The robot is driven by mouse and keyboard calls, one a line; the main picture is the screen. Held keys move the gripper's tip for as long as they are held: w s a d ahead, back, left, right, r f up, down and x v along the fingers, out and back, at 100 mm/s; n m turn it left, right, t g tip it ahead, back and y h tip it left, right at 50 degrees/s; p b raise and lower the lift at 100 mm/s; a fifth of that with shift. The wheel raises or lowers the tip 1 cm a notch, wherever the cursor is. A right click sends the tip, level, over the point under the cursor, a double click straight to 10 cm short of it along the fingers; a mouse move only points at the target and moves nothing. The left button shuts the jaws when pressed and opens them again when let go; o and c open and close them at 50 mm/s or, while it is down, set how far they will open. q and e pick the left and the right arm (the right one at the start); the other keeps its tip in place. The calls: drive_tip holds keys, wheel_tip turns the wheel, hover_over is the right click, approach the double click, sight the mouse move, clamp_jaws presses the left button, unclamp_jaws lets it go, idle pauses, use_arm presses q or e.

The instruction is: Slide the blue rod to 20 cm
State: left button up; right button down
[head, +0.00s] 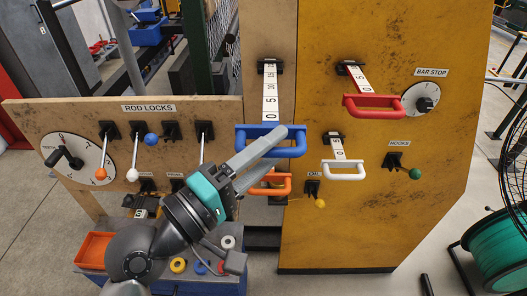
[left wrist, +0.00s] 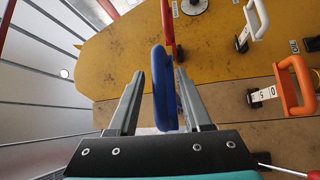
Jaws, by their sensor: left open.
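The blue rod's handle (head: 242,139) stands out from the front panel. Its white scale strip (head: 270,92) runs up from it to a black bracket, with 0, 5 and higher marks showing. My left gripper (head: 288,143) is at the handle, its fingers crossing the bar's right half. In the left wrist view the blue handle (left wrist: 159,88) lies between the two open fingers of my left gripper (left wrist: 158,76), closer to the right finger. I cannot tell whether that finger touches it. My right gripper is not in view.
An orange handle (head: 284,184) is close below the blue one, partly behind my gripper. A red handle (head: 373,112) and a white handle (head: 344,175) are to the right. Several rod-lock levers (head: 151,152) are on the left panel. A dial (head: 421,98) is at upper right.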

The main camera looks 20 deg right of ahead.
use_arm(q)
drive_tip(key=shift+s+a+f, duration=0.15)
drive_tip(key=shift+s+a, duration=0.1)
drive_tip(key=shift+a, duration=0.2)
drive_tip(key=v, duration=1.4)
drive_tip(key=shift+b, duration=0.35)
drive_tip(key=shift+a, duration=0.1)
